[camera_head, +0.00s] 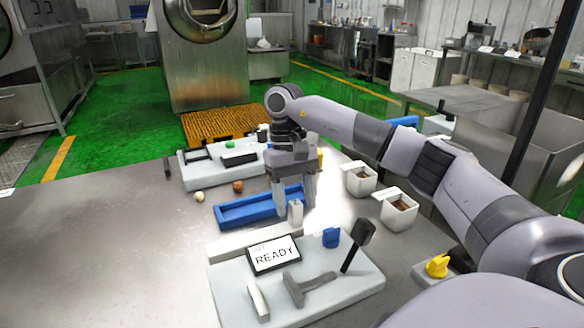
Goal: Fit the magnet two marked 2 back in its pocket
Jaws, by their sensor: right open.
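No number 2 can be read on any part, so I cannot tell for sure which piece is the magnet. A small pale upright block (295,213) stands at the front edge of the blue tray (232,217). My right gripper (295,204) points down over the tray's right end, with its fingers apart around or just behind this block. I cannot tell whether they touch it. A pale bar (259,302) lies on the front white board (235,300). No pocket can be made out. My left gripper is out of view.
The front board carries a READY sign (273,256), a grey T-shaped piece (308,286), a black-headed upright tool (364,232) and a blue piece (331,237). White bins (359,180) stand right. A second board (197,178) lies behind. The table's left is clear.

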